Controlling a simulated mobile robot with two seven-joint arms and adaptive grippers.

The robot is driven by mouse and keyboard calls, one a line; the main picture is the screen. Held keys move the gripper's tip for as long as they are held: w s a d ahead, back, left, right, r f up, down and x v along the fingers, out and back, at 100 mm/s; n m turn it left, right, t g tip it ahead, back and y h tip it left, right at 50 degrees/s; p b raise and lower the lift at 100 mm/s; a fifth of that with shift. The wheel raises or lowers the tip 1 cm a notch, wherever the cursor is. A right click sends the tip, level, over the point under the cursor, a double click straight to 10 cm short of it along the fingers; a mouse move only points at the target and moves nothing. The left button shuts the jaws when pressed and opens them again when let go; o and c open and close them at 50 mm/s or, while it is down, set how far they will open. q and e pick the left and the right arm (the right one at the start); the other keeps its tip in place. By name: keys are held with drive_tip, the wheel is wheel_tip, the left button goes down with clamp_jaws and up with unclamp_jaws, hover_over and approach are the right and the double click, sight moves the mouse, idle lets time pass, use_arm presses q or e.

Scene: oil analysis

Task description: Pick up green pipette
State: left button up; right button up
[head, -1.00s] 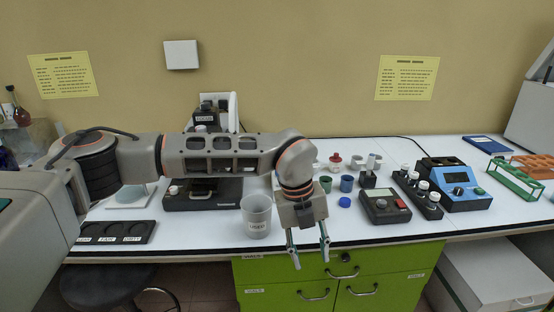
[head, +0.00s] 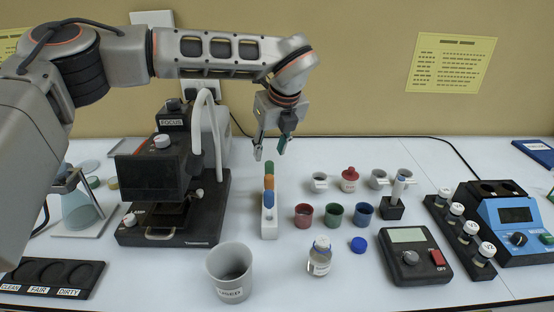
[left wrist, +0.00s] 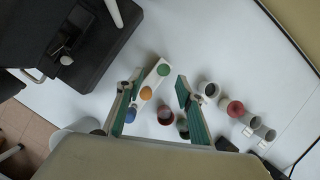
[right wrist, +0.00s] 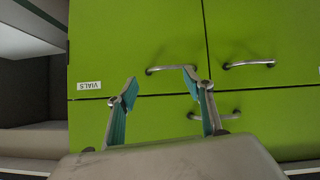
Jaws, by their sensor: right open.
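A narrow white rack (head: 269,228) stands on the table and holds three pipettes with coloured tops in a row. The green pipette (head: 269,167) is at the back, the orange pipette (head: 269,182) in the middle and the blue pipette (head: 269,200) in front. The left wrist view shows the green top (left wrist: 163,69) from above, at the far end of the rack. My left gripper (head: 270,151) is open and empty, raised above and behind the rack's green end. My right gripper (right wrist: 160,79) is open and empty before green drawers, outside the head view.
A black microscope (head: 165,185) stands left of the rack. Small red, green and blue cups (head: 334,214) stand to its right. A grey cup (head: 231,272) and a vial (head: 319,258) are in front.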

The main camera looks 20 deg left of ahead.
sight(270, 163)
use_arm(q)
drive_tip(key=shift+x, duration=1.1)
drive_tip(key=shift+w+f, duration=0.1)
drive_tip(key=shift+f, duration=0.3)
drive_tip(key=shift+d+p+x, duration=0.15)
drive_tip(key=shift+p+x, duration=0.1)
drive_tip(key=shift+x, duration=0.95)
drive_tip(key=shift+d+p+x, duration=0.2)
drive_tip(key=shift+p+x, duration=0.05)
drive_tip(key=shift+x, duration=0.9)
drive_tip(key=shift+w, duration=0.15)
drive_tip(key=c, duration=0.7)
use_arm(e)
drive_tip(key=shift+s+r, duration=0.2)
drive_tip(key=shift+r, duration=0.05)
